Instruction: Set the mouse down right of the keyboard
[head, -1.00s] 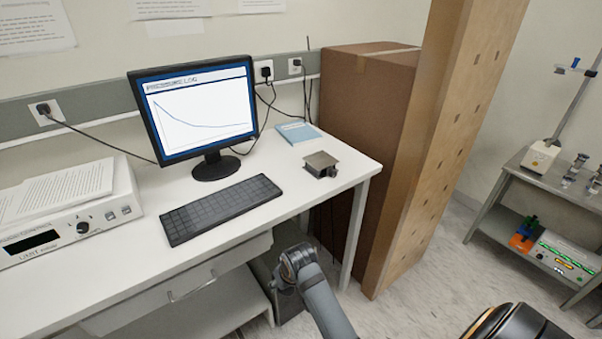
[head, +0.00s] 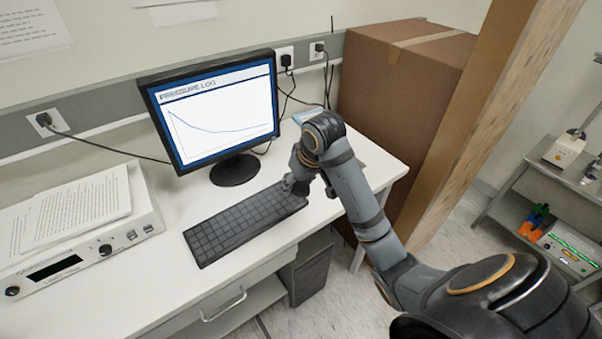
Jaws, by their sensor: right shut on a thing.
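The black keyboard (head: 240,226) lies slantwise on the white desk in front of the monitor. My right gripper (head: 297,187) is low over the desk at the keyboard's right end, reaching in from the right. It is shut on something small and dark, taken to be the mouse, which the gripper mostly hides. I cannot tell whether it touches the desk. No other mouse shows on the desk. My left gripper is not in view.
A monitor (head: 222,115) stands behind the keyboard. A control box (head: 90,245) with papers is at the left. A tall cardboard box (head: 400,90) and a wooden post (head: 485,120) stand beside the desk's right edge.

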